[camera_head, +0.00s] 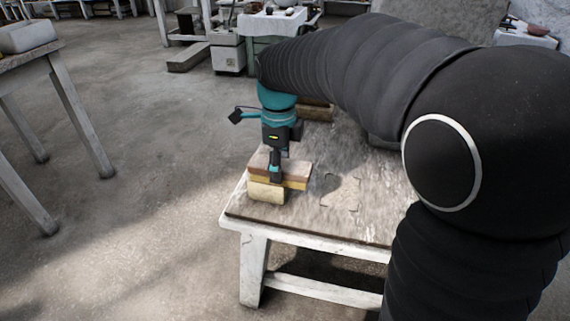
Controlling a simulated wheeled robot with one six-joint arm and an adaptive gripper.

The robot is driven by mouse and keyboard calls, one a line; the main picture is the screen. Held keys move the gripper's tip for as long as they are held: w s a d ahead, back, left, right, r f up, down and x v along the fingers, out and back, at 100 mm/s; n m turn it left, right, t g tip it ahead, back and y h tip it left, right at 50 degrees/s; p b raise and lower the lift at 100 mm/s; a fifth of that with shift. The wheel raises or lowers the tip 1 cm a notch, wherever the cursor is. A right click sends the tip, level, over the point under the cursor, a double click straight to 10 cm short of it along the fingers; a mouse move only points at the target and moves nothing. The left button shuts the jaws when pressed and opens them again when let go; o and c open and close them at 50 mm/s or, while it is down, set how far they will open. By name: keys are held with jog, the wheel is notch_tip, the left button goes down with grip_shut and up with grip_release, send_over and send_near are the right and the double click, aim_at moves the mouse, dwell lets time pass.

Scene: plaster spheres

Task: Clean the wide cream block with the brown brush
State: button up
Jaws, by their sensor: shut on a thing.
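The brown brush (298,171) has a brown top and a yellowish layer below it. My gripper (275,176) points down and is shut on the brush. The wide cream block (264,193) lies under the brush near the front left corner of the worn table (312,219). The brush is over the block and appears to rest on it; I cannot tell for sure that they touch. The brush and gripper hide the top of the block.
A brown and tan object (316,111) lies farther back on the table, partly hidden by my arm. A greyish flat patch (341,190) marks the tabletop right of the block. My arm covers the table's right side. Another table (50,62) stands at left.

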jog(key=shift+w+a, duration=0.25)
jog(key=shift+a, duration=0.45)
jog(key=shift+w+a, duration=0.25)
jog(key=shift+a, duration=0.45)
jog(key=shift+d, duration=0.15)
jog(key=shift+s+d, duration=0.25)
jog(key=shift+d, duration=0.4)
jog(key=shift+s+d, duration=0.3)
jog(key=shift+d, duration=0.35)
jog(key=shift+s+d, duration=0.25)
jog(key=shift+d, duration=0.4)
jog(key=shift+a, duration=0.1)
jog(key=shift+w+a, duration=0.25)
jog(key=shift+a, duration=0.4)
jog(key=shift+w+a, duration=0.3)
jog(key=shift+a, duration=0.4)
jog(key=shift+w+a, duration=0.25)
jog(key=shift+a, duration=0.4)
jog(key=shift+d, duration=0.1)
